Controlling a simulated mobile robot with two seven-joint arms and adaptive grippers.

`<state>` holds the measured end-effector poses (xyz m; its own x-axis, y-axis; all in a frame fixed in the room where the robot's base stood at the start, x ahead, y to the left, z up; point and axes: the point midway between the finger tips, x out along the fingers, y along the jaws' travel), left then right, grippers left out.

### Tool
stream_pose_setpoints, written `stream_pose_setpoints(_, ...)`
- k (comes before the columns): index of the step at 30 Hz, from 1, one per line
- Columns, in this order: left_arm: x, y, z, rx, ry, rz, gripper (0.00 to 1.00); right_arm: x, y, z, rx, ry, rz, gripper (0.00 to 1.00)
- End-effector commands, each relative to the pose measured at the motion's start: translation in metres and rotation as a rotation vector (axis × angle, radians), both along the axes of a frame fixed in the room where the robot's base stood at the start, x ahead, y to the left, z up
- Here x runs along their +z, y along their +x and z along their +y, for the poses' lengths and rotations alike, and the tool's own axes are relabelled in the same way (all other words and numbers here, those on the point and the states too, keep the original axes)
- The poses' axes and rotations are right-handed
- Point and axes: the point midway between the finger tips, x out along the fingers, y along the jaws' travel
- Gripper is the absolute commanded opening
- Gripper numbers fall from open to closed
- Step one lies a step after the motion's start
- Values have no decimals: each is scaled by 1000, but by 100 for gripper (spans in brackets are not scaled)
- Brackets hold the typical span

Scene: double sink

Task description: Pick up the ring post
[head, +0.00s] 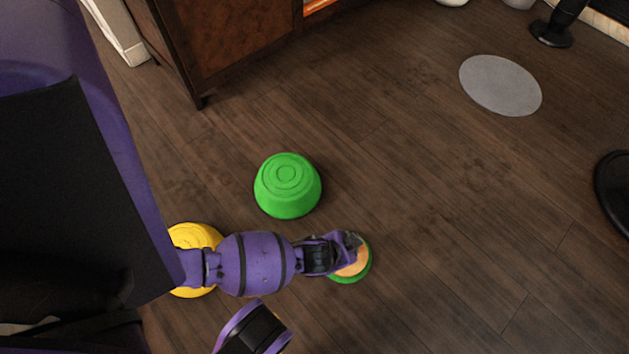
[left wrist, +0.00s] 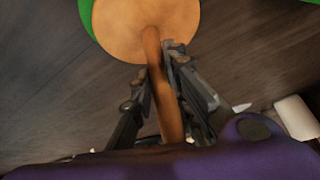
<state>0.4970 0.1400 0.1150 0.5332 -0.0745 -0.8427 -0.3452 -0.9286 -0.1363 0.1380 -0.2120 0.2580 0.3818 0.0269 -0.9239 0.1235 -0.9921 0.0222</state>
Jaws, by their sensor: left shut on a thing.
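The ring post has a round wooden base with a green rim (head: 362,266) and a thin wooden stick. In the head view it is at the lower middle, partly hidden by my left gripper (head: 345,250). In the left wrist view the pale base (left wrist: 140,25) is at the top and the stick (left wrist: 155,60) runs down between the fingers. My left gripper (left wrist: 165,90) is shut on the stick. Whether the base touches the floor is unclear. My right gripper is not clearly in view.
A green dome-shaped stone (head: 287,185) stands just beyond my left arm, and a yellow one (head: 192,236) is partly behind it. A dark wooden cabinet (head: 235,40) stands at the back. A grey disc (head: 500,85) lies far right. The floor at right is mostly clear.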

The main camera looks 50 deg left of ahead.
Motion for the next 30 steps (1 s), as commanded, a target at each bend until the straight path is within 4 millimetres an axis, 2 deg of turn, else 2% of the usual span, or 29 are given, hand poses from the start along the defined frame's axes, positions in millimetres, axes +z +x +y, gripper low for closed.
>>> stream_pose_setpoints(1, -2, -1, 5, 0, 12, 4, 0, 0, 0, 0, 0, 0, 0, 40)
stream_pose_setpoints(11, 2, -2, 6, 1, 14, 6, 0, 4, 7, 1, 0, 2, -16, 40)
stream_pose_setpoints(20, 30, -3, 4, 2, 9, 4, 0, 19, 14, 4, -10, 8, -38, 40)
stream_pose_setpoints(30, 70, -15, 34, 1, 9, 3, 0, 43, 2, 3, -36, 8, -40, 40)
